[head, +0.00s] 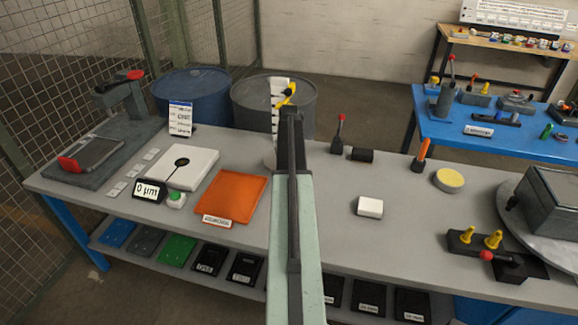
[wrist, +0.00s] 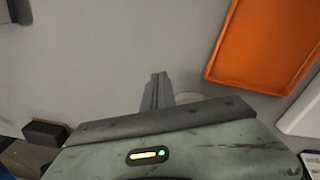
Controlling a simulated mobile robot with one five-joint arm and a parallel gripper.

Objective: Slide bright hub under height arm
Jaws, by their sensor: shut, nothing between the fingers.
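A height gauge (head: 276,92) with a black-and-white scale and a yellow arm (head: 288,92) stands behind my arm at the middle of the bench. Its lower part is mostly hidden by my arm. No part is clearly marked as the bright hub; a round yellow-topped disc (head: 448,179) lies on the right side of the bench, well apart from the gauge. My gripper (head: 291,110) is in front of the gauge. In the wrist view its fingers (wrist: 157,88) are together and hold nothing, over bare grey bench.
An orange tray (head: 229,197) lies left of my arm; it also shows in the wrist view (wrist: 262,45). A white block (head: 369,207) and a black block (head: 361,155) stand to the right.

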